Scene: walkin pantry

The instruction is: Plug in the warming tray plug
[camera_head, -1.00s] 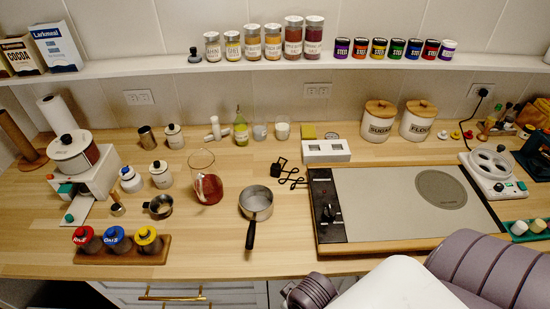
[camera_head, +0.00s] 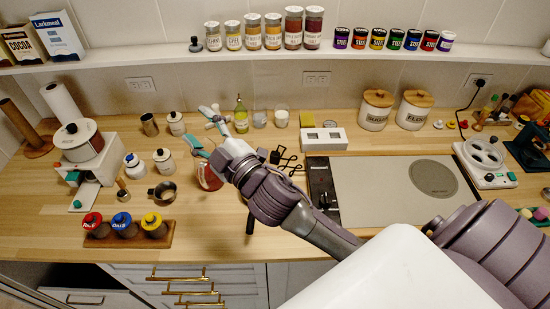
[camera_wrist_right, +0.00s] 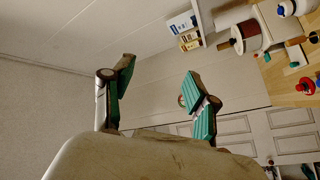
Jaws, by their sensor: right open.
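The warming tray (camera_head: 385,190) is a flat grey plate with a black control panel (camera_head: 321,182) at its left end, lying on the wooden counter. A black looped cord (camera_head: 290,161) lies at its back left corner, with a dark piece that looks like the plug (camera_head: 275,157) at its left end, partly behind my arm. Wall sockets are at the left (camera_head: 140,84), the middle (camera_head: 316,78) and the right (camera_head: 480,81). My right gripper (camera_head: 204,127) is open and empty, left of the cord and above the counter. Its spread fingers show in the right wrist view (camera_wrist_right: 160,95). My left gripper is out of view.
A red-filled jug (camera_head: 208,178) is partly hidden behind my right gripper, and a saucepan's handle (camera_head: 250,222) shows below my arm. Jars stand on the shelf (camera_head: 120,64).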

